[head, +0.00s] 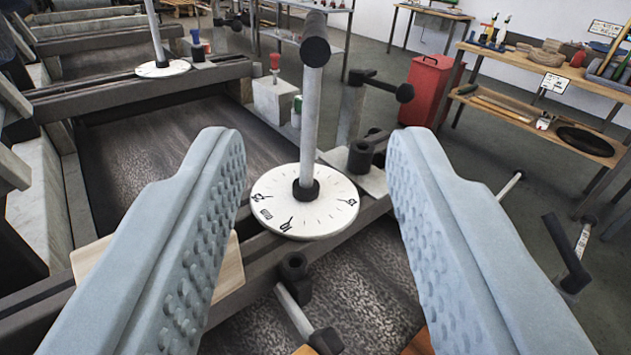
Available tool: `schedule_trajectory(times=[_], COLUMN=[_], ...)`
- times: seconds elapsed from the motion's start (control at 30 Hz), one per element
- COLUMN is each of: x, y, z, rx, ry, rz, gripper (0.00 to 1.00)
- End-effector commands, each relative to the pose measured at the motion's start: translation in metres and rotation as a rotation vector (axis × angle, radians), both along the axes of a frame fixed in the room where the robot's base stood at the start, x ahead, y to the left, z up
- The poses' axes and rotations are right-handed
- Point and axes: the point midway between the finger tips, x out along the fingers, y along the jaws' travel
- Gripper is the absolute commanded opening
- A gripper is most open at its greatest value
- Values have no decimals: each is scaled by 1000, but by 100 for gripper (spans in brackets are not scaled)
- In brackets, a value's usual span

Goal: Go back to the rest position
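My gripper (312,165) is open in the head view. Its two pale grey-blue fingers, with bumpy inner faces, stand wide apart on the left and right. Nothing is held between them. Beyond the gap, a white round dial (330,222) with black marks lies on a dark crossbeam. A grey lever with a black knob (315,52) rises from the dial's middle, nearly upright. I cannot tell from this single view whether the fingers touch anything.
The dark conveyor bed (125,150) runs back at the left, with a second dial (162,68) and lever farther off. A red bin (432,88) and a wooden shelf table (550,130) stand at the right.

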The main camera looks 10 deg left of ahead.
Motion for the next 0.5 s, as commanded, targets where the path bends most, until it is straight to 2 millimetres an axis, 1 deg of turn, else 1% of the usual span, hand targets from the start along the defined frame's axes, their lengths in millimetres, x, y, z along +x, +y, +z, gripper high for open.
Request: schedule_trajectory(times=[0.4,0.5], x=[0,-6], y=[0,2], z=[0,3], rx=[0,1], ry=[0,-9], rz=[0,-7], gripper=[40,40])
